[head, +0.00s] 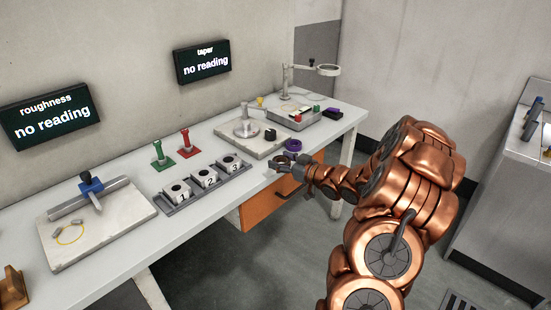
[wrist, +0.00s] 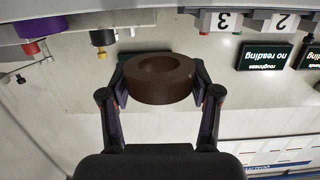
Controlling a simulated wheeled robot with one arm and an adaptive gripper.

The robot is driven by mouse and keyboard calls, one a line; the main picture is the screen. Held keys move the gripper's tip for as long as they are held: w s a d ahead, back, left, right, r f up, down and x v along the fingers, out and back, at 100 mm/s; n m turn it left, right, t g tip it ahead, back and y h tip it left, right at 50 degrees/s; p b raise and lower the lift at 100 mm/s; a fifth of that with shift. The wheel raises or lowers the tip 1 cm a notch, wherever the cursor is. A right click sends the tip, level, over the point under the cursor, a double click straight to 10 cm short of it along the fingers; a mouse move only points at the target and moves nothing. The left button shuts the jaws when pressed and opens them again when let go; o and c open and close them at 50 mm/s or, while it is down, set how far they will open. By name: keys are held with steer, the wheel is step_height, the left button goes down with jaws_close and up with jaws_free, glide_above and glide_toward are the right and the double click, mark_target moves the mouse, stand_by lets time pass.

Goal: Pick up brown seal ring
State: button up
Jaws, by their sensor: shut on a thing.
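The brown seal ring (wrist: 160,92) is a thick, dark brown ring between the two fingers of my gripper (wrist: 160,90) in the wrist view. The fingers press on its left and right sides, and its hole faces partly toward the camera. In the head view my gripper (head: 287,163) is at the front edge of the long bench, right of the numbered blocks. The ring shows there only as a small dark shape at the fingertips. From these views I cannot tell exactly how high it is above the bench.
The bench (head: 130,180) holds a rack (head: 207,190) of numbered blocks, green (head: 158,155) and red (head: 185,145) stands, and a purple ring (head: 293,145) close to my gripper. An orange drawer front (head: 268,208) is below. Two screens (head: 50,115) (head: 203,62) read "no reading".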

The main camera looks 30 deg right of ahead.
steer(key=s+a+b, duration=0.1)
steer(key=s, duration=0.8)
steer(key=shift+s+a+r, duration=0.15)
steer(key=shift+a+r, duration=0.05)
steer(key=shift+r, duration=0.2)
